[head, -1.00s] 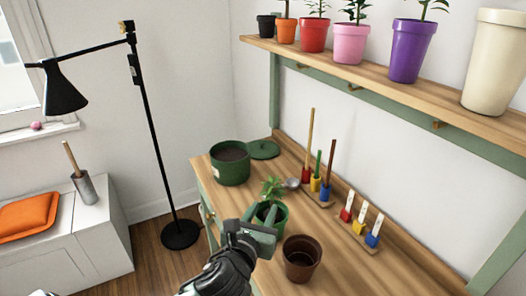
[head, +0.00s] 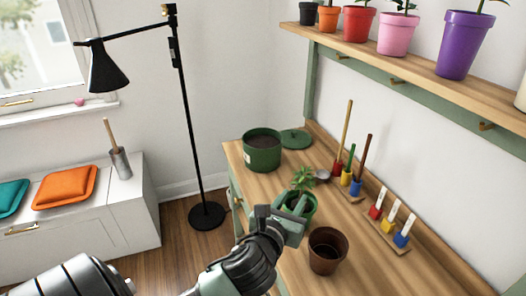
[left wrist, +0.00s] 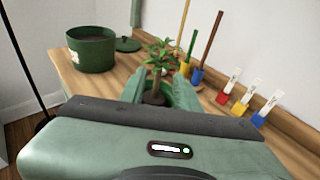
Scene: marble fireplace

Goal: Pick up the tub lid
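The tub lid (head: 296,139), a round green disc with a small knob, lies flat on the wooden bench behind the green tub (head: 262,153). The tub stands uncovered with dark soil inside. In the left wrist view the lid (left wrist: 128,44) is right of the tub (left wrist: 92,52). My left gripper (head: 296,207) is nearer than the lid and well apart from it. Its fingers are spread, with a leafy plant (left wrist: 160,55) and dark soil showing between and beyond them; I cannot tell whether they touch its pot. My right gripper is out of view.
An empty brown pot (head: 327,252) stands right of my left gripper. Coloured tool holders (head: 355,184) and labelled blocks (head: 388,227) line the bench's back. A shelf (head: 420,65) with potted plants hangs above. A black lamp (head: 190,120) stands left.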

